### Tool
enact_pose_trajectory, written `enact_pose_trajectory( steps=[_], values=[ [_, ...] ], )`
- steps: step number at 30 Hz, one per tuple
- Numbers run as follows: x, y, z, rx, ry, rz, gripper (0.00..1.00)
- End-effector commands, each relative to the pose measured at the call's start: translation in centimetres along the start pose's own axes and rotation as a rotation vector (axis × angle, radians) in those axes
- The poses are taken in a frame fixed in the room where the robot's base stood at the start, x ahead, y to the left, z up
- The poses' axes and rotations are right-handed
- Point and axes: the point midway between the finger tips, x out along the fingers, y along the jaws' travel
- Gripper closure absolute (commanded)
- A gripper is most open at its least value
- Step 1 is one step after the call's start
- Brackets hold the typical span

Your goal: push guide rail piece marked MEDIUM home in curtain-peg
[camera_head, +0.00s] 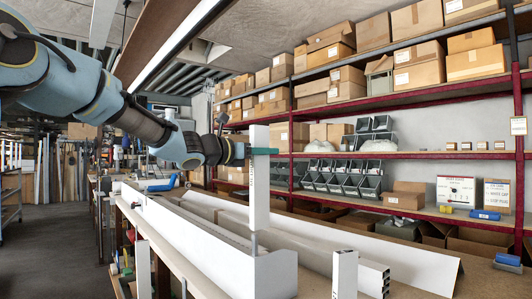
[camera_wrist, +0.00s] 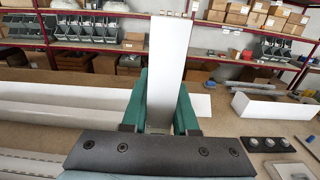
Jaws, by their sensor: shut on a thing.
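A tall white rail piece (camera_head: 259,195) stands upright in the head view, held near its upper part by my gripper (camera_head: 258,151). A small dark mark shows on its side, too small to read. In the wrist view my gripper (camera_wrist: 163,100) has its teal fingers on both sides of the white piece (camera_wrist: 168,60). Below the piece's lower end, a short grey peg-like part (camera_head: 254,242) shows behind the end of a long white profile (camera_head: 235,262). I cannot tell whether the piece sits around this part or just above it. No MEDIUM marking is readable.
Another upright white post (camera_head: 344,272) and hollow profile ends (camera_head: 374,280) stand close at the front right. Red-edged shelves (camera_head: 400,155) with boxes stand behind.

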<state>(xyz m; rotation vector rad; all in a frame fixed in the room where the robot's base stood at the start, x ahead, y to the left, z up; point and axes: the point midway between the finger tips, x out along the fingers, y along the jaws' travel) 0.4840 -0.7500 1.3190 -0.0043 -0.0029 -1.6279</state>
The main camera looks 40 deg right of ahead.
Motion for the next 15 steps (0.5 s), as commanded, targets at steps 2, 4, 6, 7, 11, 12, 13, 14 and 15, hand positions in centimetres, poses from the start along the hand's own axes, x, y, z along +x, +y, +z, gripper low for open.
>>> enact_pose_trajectory(
  steps=[2,4,6,7,11,12,13,14,15],
  values=[
    [0.0,0.0,-0.3,0.000,0.000,0.000,1.00],
    [0.0,0.0,-0.4,0.000,0.000,0.000,1.00],
    [0.0,0.0,-0.6,0.000,0.000,0.000,1.00],
    [0.0,0.0,-0.7,0.000,0.000,0.000,1.00],
    [0.0,0.0,-1.0,0.000,0.000,0.000,1.00],
    [0.0,0.0,-1.1,0.000,0.000,0.000,1.00],
    [0.0,0.0,-1.1,0.000,0.000,0.000,1.00],
    [0.0,0.0,-1.2,0.000,0.000,0.000,1.00],
    [0.0,0.0,-1.3,0.000,0.000,0.000,1.00]
  ],
)
